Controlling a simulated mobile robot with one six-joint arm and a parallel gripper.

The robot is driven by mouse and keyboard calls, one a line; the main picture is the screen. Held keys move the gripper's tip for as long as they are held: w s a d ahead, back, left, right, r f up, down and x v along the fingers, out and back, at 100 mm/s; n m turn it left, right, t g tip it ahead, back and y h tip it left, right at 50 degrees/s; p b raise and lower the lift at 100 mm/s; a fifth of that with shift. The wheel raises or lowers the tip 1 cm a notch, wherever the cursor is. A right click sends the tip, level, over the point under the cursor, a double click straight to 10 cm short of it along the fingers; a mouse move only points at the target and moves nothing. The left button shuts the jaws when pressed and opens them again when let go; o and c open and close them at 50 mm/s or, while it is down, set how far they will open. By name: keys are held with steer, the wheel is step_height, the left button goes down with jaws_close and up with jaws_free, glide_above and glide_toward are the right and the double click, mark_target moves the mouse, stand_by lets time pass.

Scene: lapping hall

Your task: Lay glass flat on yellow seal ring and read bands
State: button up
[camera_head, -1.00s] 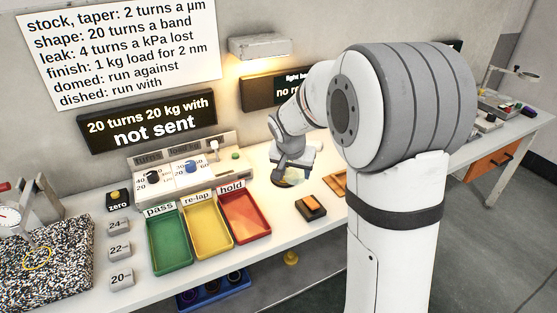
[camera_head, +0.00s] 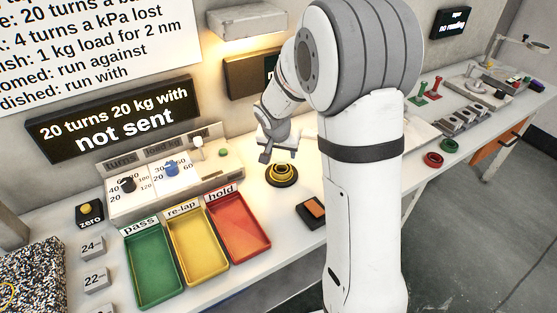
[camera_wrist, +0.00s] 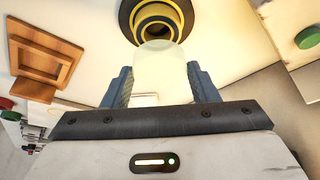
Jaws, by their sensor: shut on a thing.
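The yellow seal ring (camera_head: 282,170) sits on a round dark base on the bench, under the lamp light. It also shows at the top of the wrist view (camera_wrist: 158,13), with nothing lying on it. My gripper (camera_wrist: 161,76) is shut on the glass (camera_wrist: 160,68), a pale see-through disc between the blue fingers. In the wrist view the glass edge overlaps the near rim of the ring's base; I cannot tell the height gap. In the head view my gripper (camera_head: 266,153) is just behind and left of the ring, and the glass is not clear there.
A console with knobs (camera_head: 171,169) stands behind the green (camera_head: 152,280), yellow (camera_head: 203,283) and red (camera_head: 246,262) trays. A dark block with an orange top (camera_head: 312,211) lies right of the red tray. A wooden frame (camera_wrist: 45,55) is left in the wrist view. A sign reads "not sent".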

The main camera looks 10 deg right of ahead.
mark_target(280, 157)
steer(key=shift+s+f, duration=0.1)
steer(key=shift+f, duration=1.75)
steer(key=shift+f+b, duration=0.2)
steer(key=shift+b, duration=0.2)
steer(key=o, duration=1)
steer(key=shift+r, duration=0.1)
